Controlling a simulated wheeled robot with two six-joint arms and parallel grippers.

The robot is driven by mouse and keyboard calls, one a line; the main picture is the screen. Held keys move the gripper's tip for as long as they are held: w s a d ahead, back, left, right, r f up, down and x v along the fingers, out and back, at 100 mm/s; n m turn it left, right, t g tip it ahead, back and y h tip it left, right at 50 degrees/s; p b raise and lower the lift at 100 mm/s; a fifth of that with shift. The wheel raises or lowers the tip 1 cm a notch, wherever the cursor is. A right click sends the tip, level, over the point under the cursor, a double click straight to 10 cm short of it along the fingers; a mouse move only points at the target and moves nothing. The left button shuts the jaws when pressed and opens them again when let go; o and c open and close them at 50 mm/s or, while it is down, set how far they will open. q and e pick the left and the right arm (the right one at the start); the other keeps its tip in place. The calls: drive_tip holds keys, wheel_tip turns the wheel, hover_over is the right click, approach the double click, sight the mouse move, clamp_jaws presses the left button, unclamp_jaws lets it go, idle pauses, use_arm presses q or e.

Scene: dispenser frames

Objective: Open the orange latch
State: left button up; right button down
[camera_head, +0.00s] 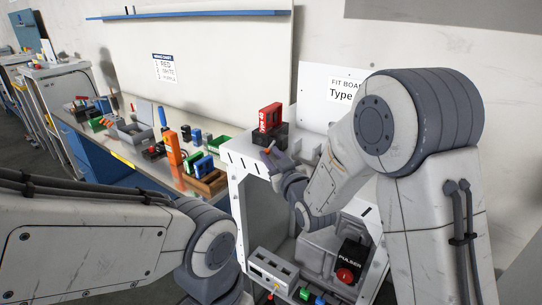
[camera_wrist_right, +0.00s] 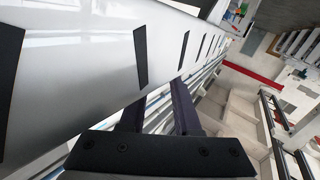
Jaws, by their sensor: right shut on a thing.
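In the head view my right gripper (camera_head: 276,160) is at the upper front edge of a white dispenser frame (camera_head: 238,158). A small orange bar, the orange latch (camera_head: 269,147), shows right at its fingertips. The gripper is shut on it, though the arm and wrist hide most of the contact. In the right wrist view the two dark fingers (camera_wrist_right: 160,95) reach up to the edge of a light panel (camera_wrist_right: 95,70) with black slots. Their tips and the latch are hidden there. My left arm crosses the lower left of the head view; its gripper is out of frame.
A red block (camera_head: 270,117) stands on top of the frame, close behind the gripper. A box marked PULSER (camera_head: 350,258) with a red button sits inside, low down. The workbench (camera_head: 120,150) on the left carries several coloured parts and an orange block (camera_head: 173,148).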

drive_tip(key=shift+a+r, duration=0.15)
drive_tip(key=shift+s+r+m+g+p, duration=0.1)
drive_tip(key=shift+r+m+g+p, duration=0.6)
drive_tip(key=shift+p, duration=0.25)
drive_tip(key=r+m+g+p, duration=0.1)
drive_tip(key=p, duration=0.2)
drive_tip(key=r+m+g+p, duration=0.1)
drive_tip(key=m+p, duration=0.1)
drive_tip(key=p, duration=0.2)
drive_tip(key=r+m+g+p, duration=0.1)
drive_tip(key=m+g+p, duration=0.1)
drive_tip(key=p, duration=0.2)
drive_tip(key=shift+w, duration=0.3)
drive_tip(key=shift+g+y+p, duration=0.3)
drive_tip(key=shift+p, duration=0.3)
drive_tip(key=c, duration=0.9)
unclamp_jaws()
drive_tip(key=shift+w, duration=0.1)
drive_tip(key=shift+o, duration=1.1)
drive_tip(key=shift+f, duration=0.15)
